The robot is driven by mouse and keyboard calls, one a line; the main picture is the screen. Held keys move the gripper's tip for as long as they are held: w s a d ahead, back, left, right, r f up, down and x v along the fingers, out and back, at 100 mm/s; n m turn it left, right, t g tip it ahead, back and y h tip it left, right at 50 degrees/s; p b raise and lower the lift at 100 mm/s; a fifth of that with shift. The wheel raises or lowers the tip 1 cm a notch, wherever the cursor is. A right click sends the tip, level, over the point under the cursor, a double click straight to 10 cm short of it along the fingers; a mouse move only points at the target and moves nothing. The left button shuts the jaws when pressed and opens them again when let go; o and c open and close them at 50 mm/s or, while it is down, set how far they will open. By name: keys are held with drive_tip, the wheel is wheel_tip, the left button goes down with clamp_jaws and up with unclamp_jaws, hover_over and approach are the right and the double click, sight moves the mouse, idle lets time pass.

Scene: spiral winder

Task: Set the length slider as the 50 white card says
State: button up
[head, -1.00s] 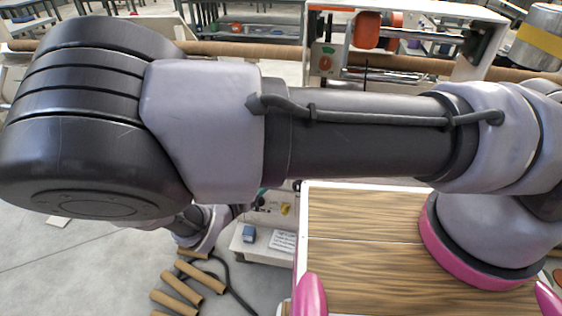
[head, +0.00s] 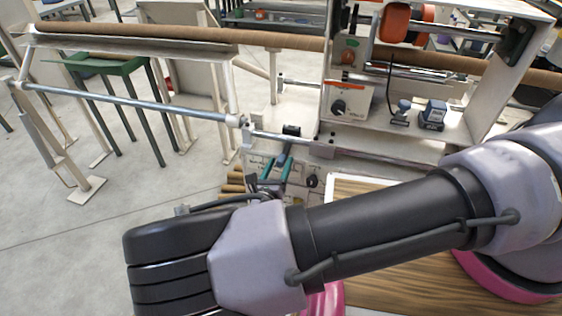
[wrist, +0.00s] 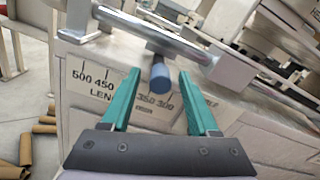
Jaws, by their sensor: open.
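My gripper (wrist: 159,76) is open, its green fingers either side of a blue-tipped slider handle (wrist: 161,75) in the wrist view. I cannot tell whether they touch it. The handle hangs from a metal bar in front of a length scale (wrist: 120,92) marked 500, 450, 350 and 300. In this view it appears above the 350 and 300 marks; its exact setting is unclear from this angle. In the head view my gripper (head: 278,164) is below the black slider block (head: 291,130) on the machine's rail. I cannot make out the white card in either current view.
The winder frame (head: 345,152) stands behind, with a dial panel (head: 350,103) and a blue device (head: 432,115). A long metal rod (head: 130,102) runs left on a stand. Cardboard tubes (wrist: 40,130) lie at lower left. A wood-topped surface (head: 390,285) is at lower right.

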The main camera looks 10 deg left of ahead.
drive_tip(key=shift+w, duration=0.75)
clamp_jaws()
idle(0.9)
